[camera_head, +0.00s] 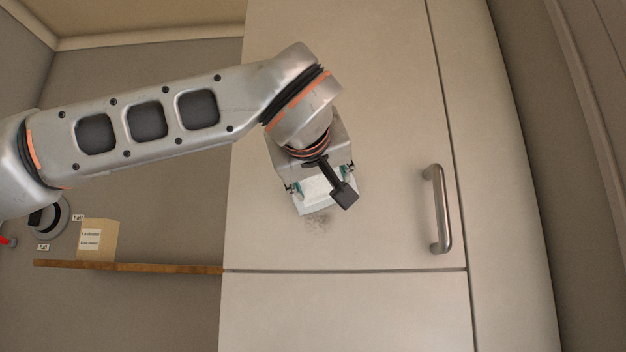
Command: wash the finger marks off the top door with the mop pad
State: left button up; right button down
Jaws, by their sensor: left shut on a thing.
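The top door (390,120) is a pale cream panel with a metal bar handle (438,210) near its right edge. A grey smudge of finger marks (318,223) shows low on the door. My left gripper (322,186) is in front of the door, just above the smudge, shut on the mop pad (314,204). The pad is white and mostly hidden behind the gripper. Its lower edge is close above the smudge. I cannot tell whether the pad touches the door. My right gripper is not in view.
A lower door (350,310) lies below a thin gap. On the left, a wooden shelf (130,267) carries a small labelled tan box (98,240). A round wall fitting (50,217) is beside it. The door handle sticks out right of my gripper.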

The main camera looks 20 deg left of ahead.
pick_arm(q)
jog(key=shift+w+d, duration=0.1)
jog(key=shift+d, duration=0.15)
jog(key=shift+s+a+b, duration=0.2)
jog(key=shift+a+b, duration=0.05)
jog(key=shift+a, duration=0.35)
jog(key=shift+s+a+b, duration=0.15)
jog(key=shift+a+b, duration=0.1)
jog(key=shift+a, duration=0.35)
jog(key=shift+d, duration=0.15)
jog(key=shift+w+d+p, duration=0.2)
jog(key=shift+d, duration=0.35)
jog(key=shift+w+d+p, duration=0.15)
jog(key=shift+d, duration=0.35)
jog(key=shift+s+a+b, duration=0.2)
jog(key=shift+a+b, duration=0.1)
jog(key=shift+a, duration=0.35)
